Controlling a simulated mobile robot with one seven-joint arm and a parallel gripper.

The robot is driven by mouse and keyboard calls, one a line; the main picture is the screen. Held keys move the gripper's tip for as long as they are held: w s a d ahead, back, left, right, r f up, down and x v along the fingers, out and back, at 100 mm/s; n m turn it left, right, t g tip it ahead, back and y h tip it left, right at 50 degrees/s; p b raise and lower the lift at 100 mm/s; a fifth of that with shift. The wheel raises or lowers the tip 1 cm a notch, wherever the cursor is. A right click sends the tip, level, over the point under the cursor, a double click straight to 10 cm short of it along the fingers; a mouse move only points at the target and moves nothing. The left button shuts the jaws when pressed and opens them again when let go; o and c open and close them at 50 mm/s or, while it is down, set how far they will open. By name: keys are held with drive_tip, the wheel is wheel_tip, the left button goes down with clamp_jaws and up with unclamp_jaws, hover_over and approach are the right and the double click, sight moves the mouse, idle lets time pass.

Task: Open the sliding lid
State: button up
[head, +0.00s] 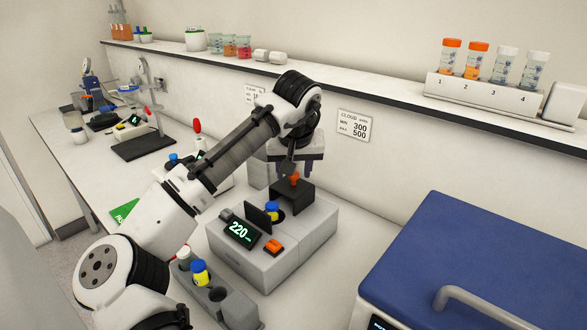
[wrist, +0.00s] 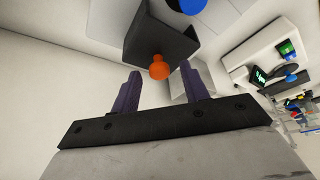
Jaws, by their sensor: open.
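The sliding lid is a dark hood (head: 297,194) with an orange knob (head: 294,179), at the back of the grey device (head: 262,263). A blue-capped vial (head: 272,210) shows uncovered in front of the hood. My gripper (head: 292,172) points down above the knob, its fingers partly hidden in the head view. In the wrist view, the purple fingers (wrist: 160,72) are apart, with the orange knob (wrist: 159,68) between or just beyond their tips. The dark lid (wrist: 158,38) lies beyond. I cannot tell whether either finger touches the knob.
The device's display (head: 239,230) reads 220, beside an orange button (head: 273,246). A grey rack (head: 222,299) with capped vials stands in front. A blue-topped box (head: 460,245) is at the right. The wall shelf (head: 370,107) runs behind my arm.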

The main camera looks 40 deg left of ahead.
drive_tip(key=b+v, duration=0.2)
drive_tip(key=v, duration=1.1)
drive_tip(key=shift+d+r, duration=0.15)
drive_tip(key=shift+r, duration=0.15)
drive_tip(key=shift+s, duration=0.1)
